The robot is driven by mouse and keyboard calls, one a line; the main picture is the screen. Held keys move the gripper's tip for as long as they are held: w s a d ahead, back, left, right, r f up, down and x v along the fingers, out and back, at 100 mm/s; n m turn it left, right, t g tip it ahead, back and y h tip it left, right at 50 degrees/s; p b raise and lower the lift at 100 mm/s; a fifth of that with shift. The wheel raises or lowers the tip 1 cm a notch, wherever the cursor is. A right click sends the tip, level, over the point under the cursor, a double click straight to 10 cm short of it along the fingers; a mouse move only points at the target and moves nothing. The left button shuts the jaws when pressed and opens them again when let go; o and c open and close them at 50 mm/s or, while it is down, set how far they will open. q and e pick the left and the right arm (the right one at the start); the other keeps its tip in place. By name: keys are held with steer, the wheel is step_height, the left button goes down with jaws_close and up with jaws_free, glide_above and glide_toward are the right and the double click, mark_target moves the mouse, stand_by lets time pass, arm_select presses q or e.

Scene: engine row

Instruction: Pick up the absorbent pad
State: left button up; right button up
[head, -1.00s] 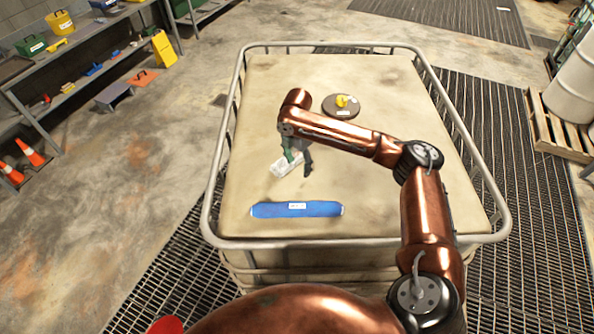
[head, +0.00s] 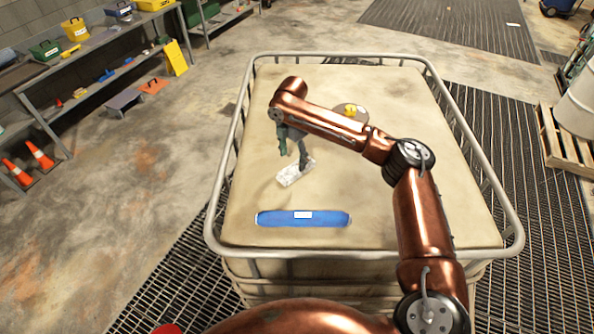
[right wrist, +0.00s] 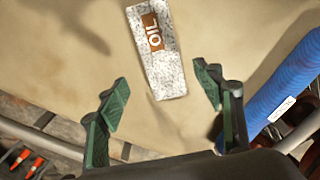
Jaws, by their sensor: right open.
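The absorbent pad (head: 294,174), a white-grey speckled slab with a brown OIL label, lies flat on top of the beige caged tank (head: 400,205). In the right wrist view the pad (right wrist: 155,60) lies beyond and between the fingertips. My right gripper (head: 293,153) is open and empty, its green-padded fingers pointing down close above the pad. In the right wrist view the right gripper (right wrist: 162,85) shows both fingers spread, with the pad's near end between them. My left gripper is not in view.
A blue sausage-shaped roll (head: 302,219) with a white label lies nearer me on the tank. A round lid with a yellow cap (head: 350,111) is behind my arm. A metal rail (head: 228,150) rims the tank. Shelves (head: 90,65) and orange cones (head: 40,155) stand left.

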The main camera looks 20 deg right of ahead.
mark_target(294, 169)
steer(key=f, duration=0.2)
steer(key=f+p, duration=0.1)
steer(key=f, duration=0.1)
steer(key=shift+s+f, duration=0.2)
steer(key=shift+f, duration=0.05)
steer(key=shift+d+f, duration=0.15)
steer(key=shift+f, duration=0.25)
steer(key=c, duration=1.2)
steer(key=shift+r, duration=0.15)
steer(key=shift+c, duration=0.2)
steer(key=shift+r, duration=0.25)
steer(key=shift+r+b, duration=0.45)
steer(key=shift+r, duration=0.5)
steer(key=s+a+r+b, duration=0.1)
steer(key=s+a+r, duration=0.1)
steer(key=s+r, duration=0.3)
steer(key=s+a+r+b, duration=0.1)
steer(key=s+a+r, duration=0.2)
steer(key=s+r, duration=0.2)
steer(key=s, duration=0.3)
steer(key=shift+a+r, duration=0.2)
steer(key=shift+a, duration=0.05)
